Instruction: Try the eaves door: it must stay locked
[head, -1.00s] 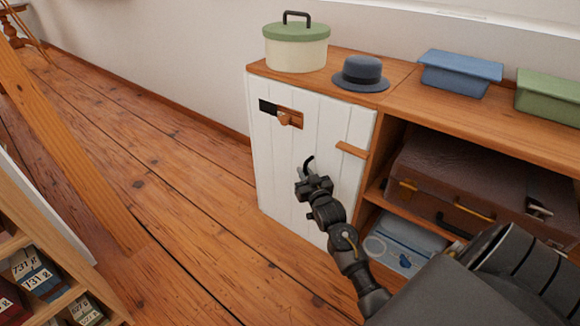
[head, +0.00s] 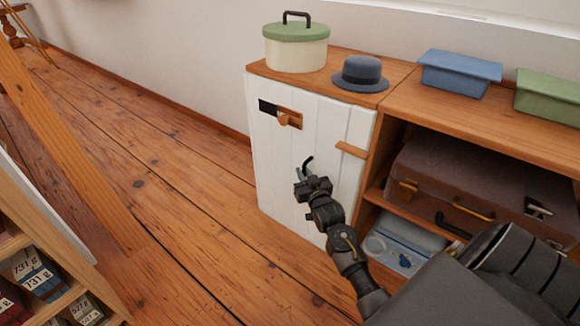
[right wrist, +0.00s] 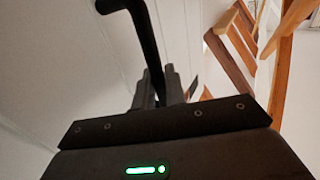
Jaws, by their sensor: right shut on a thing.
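The eaves door (head: 270,170) is a white plank door at the left end of a low wooden unit, and it appears closed. A black hooked handle (head: 308,162) stands out from its face. My right gripper (head: 304,178) is shut on this handle. In the right wrist view, the dark handle bar (right wrist: 145,35) runs down between the fingers of the gripper (right wrist: 160,88). A wooden latch with a knob (head: 290,119) and a black strip lies near the door's upper left. A small wooden block (head: 351,149) sits at its right edge. My left gripper is out of view.
On the unit's top (head: 405,96) stand a cream pot with a green lid (head: 296,50), a blue-grey hat (head: 360,76), a blue box (head: 458,75) and a green box (head: 550,98). A brown suitcase (head: 480,178) fills the shelf. Plank floor (head: 170,200) left of the door is clear.

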